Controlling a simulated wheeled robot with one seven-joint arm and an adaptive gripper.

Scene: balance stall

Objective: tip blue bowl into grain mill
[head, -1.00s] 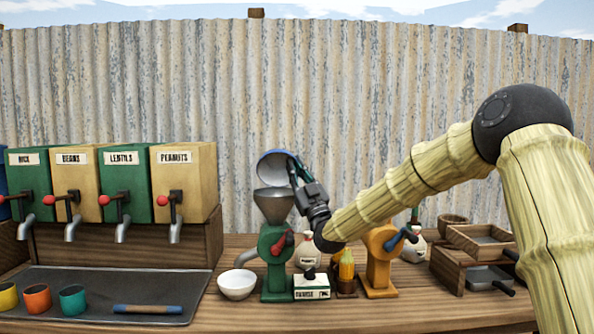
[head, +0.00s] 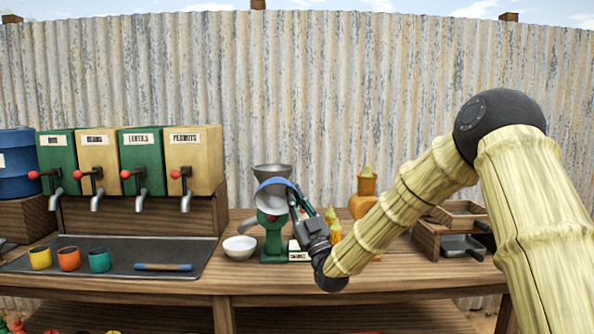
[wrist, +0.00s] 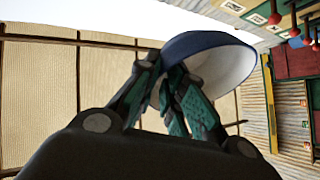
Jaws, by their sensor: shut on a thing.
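The blue bowl (head: 271,198) is blue outside and pale inside. It is tipped on its side, with its open face toward the head camera; I see no contents in it. My gripper (head: 296,203) is shut on its rim from the right. The bowl also shows in the wrist view (wrist: 222,62), at the fingertips (wrist: 165,85). The grain mill is green with a grey funnel hopper (head: 272,169). In the head view the bowl overlaps the mill's body and sits lower than the hopper's rim, apparently in front of it. The bowl hides much of the mill.
A white bowl (head: 240,247) stands left of the mill and a labelled box (head: 298,253) at its foot. Dispensers (head: 141,165) and a tray with cups (head: 120,262) are left. Wooden boxes (head: 447,240) stand right.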

